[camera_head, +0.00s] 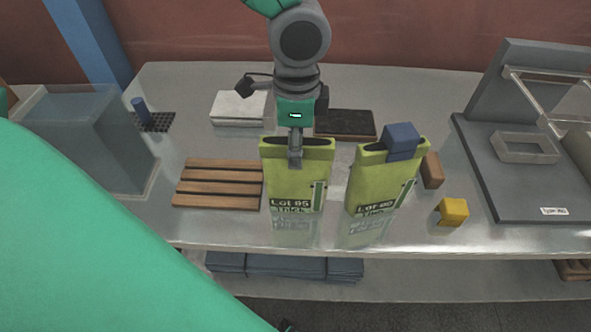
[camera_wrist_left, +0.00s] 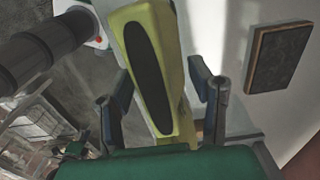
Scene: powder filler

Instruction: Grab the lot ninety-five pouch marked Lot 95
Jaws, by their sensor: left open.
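A yellow-green pouch (camera_head: 282,178) stands upright near the table's front edge. Its label reads like Lot 95, though the first digit is blurred and could be an 8. My left gripper (camera_head: 296,158) is at its top opening. In the left wrist view my open left gripper (camera_wrist_left: 160,88) has one finger on each side of the pouch (camera_wrist_left: 172,50); I cannot tell whether they touch it. A second yellow-green pouch (camera_head: 375,183), labelled Lot 90, stands to its right, slightly tilted. My right gripper is not in view.
A blue block (camera_head: 402,140) sits at the top of the Lot 90 pouch. A brown block (camera_head: 432,170) and a yellow block (camera_head: 453,211) lie right of it. A slatted wooden rack (camera_head: 220,184) lies left. A grey machine (camera_head: 490,160) stands at the right.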

